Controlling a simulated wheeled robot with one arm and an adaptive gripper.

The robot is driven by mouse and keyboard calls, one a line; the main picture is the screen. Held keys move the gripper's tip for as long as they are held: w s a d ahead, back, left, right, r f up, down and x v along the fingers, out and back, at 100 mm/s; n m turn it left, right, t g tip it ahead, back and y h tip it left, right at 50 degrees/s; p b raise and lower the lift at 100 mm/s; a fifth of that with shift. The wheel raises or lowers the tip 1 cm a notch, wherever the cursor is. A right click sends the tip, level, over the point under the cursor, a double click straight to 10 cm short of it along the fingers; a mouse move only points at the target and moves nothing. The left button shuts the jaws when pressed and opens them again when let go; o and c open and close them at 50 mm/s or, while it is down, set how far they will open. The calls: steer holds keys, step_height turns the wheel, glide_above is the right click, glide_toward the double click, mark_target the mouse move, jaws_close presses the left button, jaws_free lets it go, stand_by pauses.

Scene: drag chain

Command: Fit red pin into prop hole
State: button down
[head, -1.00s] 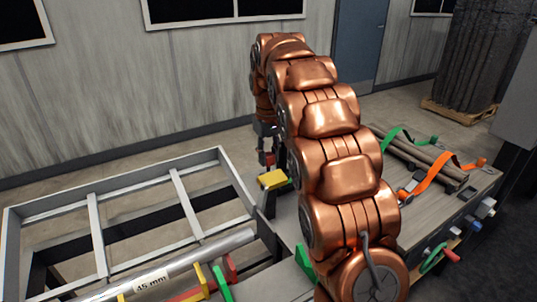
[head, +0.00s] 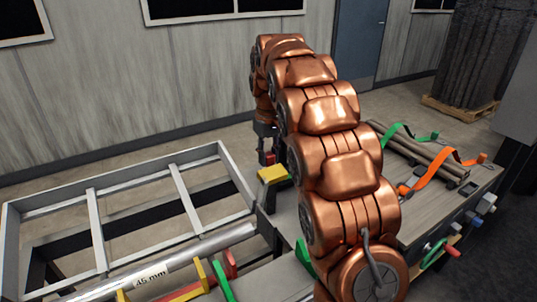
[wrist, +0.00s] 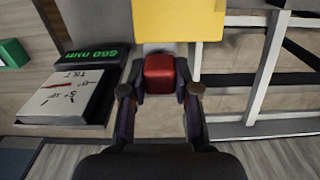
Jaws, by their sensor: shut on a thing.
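The red pin (wrist: 160,70) shows in the wrist view as a red block between the two fingertips of my gripper (wrist: 160,84), which is shut on it. In the head view my gripper (head: 267,150) points down at the far end of my arm, with a bit of red at its tips. A yellow block (head: 272,174) lies just in front of and below it; a large yellow surface (wrist: 180,20) is just beyond the pin in the wrist view. I cannot tell which part is the prop. No hole shows, and the pin's lower end is hidden.
A grey metal frame (head: 93,220) lies at left, with a pipe labelled 45 mm (head: 150,277) and coloured clamps in front. Strapped bars (head: 425,155) lie on the bench at right.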

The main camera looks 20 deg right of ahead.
mark_target(269, 154)
steer(key=shift+f, duration=0.7)
steer(key=c, duration=0.8)
jaws_free()
steer(key=shift+r, duration=3.7)
steer(key=shift+s+r, duration=0.1)
